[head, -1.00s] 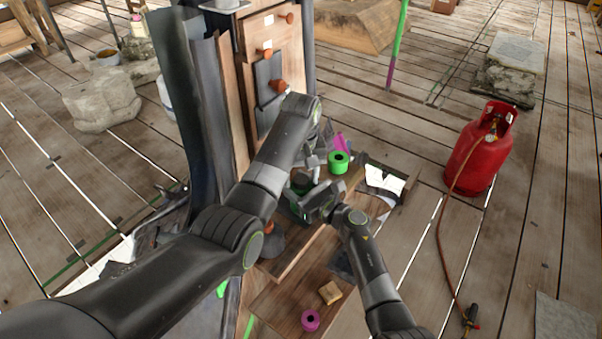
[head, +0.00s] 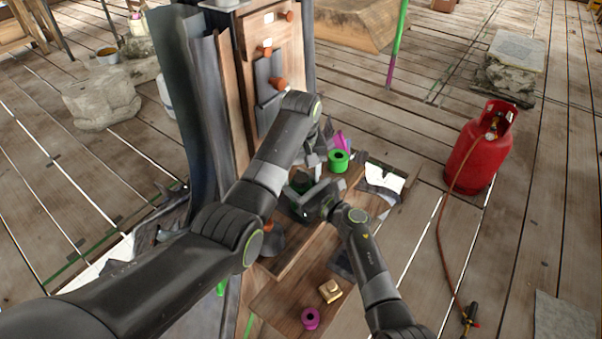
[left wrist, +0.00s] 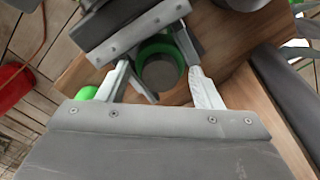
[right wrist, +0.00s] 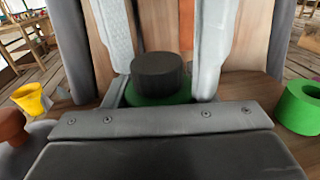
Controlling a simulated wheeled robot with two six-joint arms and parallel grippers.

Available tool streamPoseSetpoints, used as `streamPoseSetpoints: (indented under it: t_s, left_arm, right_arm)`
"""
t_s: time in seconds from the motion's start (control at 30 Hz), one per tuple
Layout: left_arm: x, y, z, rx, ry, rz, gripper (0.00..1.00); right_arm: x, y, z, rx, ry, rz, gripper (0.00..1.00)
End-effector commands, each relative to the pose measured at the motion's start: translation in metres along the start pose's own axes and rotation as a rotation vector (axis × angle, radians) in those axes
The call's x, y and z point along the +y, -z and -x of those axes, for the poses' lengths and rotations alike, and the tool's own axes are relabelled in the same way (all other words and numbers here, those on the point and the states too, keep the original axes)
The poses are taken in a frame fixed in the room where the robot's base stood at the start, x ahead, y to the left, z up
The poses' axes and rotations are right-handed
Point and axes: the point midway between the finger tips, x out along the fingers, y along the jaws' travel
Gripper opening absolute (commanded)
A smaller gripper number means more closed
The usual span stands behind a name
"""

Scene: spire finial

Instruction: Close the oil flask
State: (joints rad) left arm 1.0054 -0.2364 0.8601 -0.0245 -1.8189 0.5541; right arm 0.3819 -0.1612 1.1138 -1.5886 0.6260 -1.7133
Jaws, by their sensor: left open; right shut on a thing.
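The green oil flask (right wrist: 158,97) stands upright on the wooden bench, topped by a dark round cap (right wrist: 160,68). In the left wrist view the cap's round top (left wrist: 160,72) sits inside the flask's green ring (left wrist: 150,47). My right gripper (head: 312,200) is shut on the flask's green body from the side. My left gripper (head: 314,160) is above it, open, with its pale fingers on either side of the cap. Whether those fingers touch the cap I cannot tell. In the head view the arms hide most of the flask.
A green hollow spool (head: 338,160) stands close to the right of the grippers. A pink ring (head: 310,318) and a small wooden block (head: 330,291) lie on the front bench. A tall wooden panel with pegs (head: 270,60) rises behind. A red gas cylinder (head: 480,145) stands farther right.

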Motion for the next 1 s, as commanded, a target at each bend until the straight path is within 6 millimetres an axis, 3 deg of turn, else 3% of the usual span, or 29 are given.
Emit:
streamPoseSetpoints:
  t_s: [0.17, 0.5, 0.9, 0.93, 1.0]
  left_arm:
    - [0.001, 0.001, 0.014, 0.004, -0.002, 0.000, 0.59]
    - [0.000, 0.001, 0.067, 0.002, -0.001, 0.001, 0.59]
    - [0.000, 0.000, 0.075, 0.000, 0.000, 0.000, 0.59]
    - [0.000, 0.000, 0.075, 0.000, 0.000, 0.000, 0.59]
    - [0.000, 0.000, 0.075, 0.000, 0.000, 0.000, 0.59]
  right_arm:
    - [0.000, 0.000, 0.000, 0.000, 0.000, 0.000, 0.00]
    - [0.000, 0.000, 0.000, 0.000, 0.000, 0.000, 0.00]
    - [0.000, 0.000, 0.000, 0.000, 0.000, 0.000, 0.00]
    - [0.000, 0.000, 0.000, 0.000, 0.000, 0.000, 0.55]
    - [0.000, 0.000, 0.000, 0.000, 0.000, 0.000, 0.65]
